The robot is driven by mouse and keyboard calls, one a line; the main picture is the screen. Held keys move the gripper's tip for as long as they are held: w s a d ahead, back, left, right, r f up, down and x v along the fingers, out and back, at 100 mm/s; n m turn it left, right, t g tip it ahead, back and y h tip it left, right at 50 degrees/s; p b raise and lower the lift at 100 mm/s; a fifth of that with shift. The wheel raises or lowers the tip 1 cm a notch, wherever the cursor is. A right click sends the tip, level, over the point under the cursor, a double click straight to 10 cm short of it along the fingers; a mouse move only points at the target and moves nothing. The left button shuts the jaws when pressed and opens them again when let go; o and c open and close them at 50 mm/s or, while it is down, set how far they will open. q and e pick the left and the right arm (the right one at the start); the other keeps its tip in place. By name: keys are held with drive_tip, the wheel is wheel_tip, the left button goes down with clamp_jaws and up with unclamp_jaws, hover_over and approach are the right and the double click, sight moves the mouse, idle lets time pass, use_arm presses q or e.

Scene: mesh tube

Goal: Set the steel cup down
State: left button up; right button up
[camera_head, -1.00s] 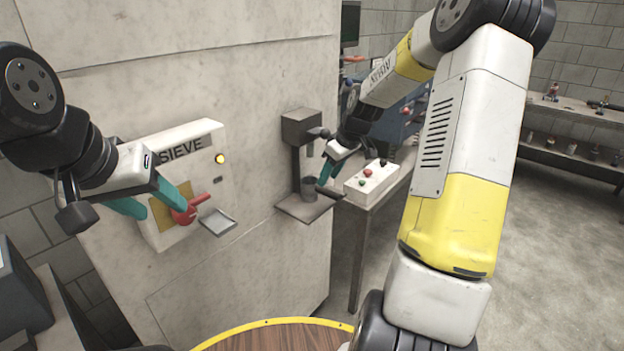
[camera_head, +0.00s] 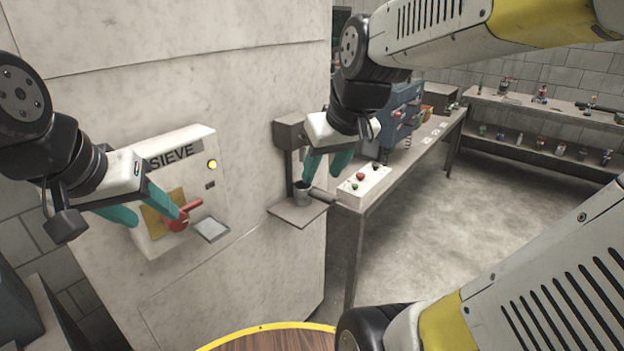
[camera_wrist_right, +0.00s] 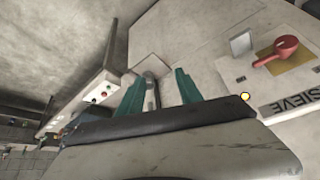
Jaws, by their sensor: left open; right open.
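The small steel cup (camera_head: 302,192) stands upright on a small grey shelf (camera_head: 297,215) that sticks out from the pale wall, beneath a dark spout unit (camera_head: 291,134). A dark handle-like bar extends to its right. My right gripper (camera_head: 327,165) is open and empty, fingers pointing down just above and right of the cup. In the right wrist view, part of the cup (camera_wrist_right: 151,84) shows between the open fingers (camera_wrist_right: 158,90), beyond their tips; contact cannot be seen. My left gripper (camera_head: 160,216) is open beside the red lever (camera_head: 178,222) on the SIEVE panel.
The SIEVE panel (camera_head: 200,190) has a lit yellow lamp and a small grey tray (camera_head: 211,229). A white button box (camera_head: 364,184) sits on a bench just right of the shelf. A blue machine (camera_head: 400,110) stands farther back. Open floor (camera_head: 440,210) lies to the right.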

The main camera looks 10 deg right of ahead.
drive_tip(key=s+a+m, duration=0.1)
drive_tip(key=s, duration=0.5)
drive_tip(key=shift+f+m+t+y, duration=0.2)
drive_tip(key=shift+m+t+y, duration=0.1)
idle(0.7)
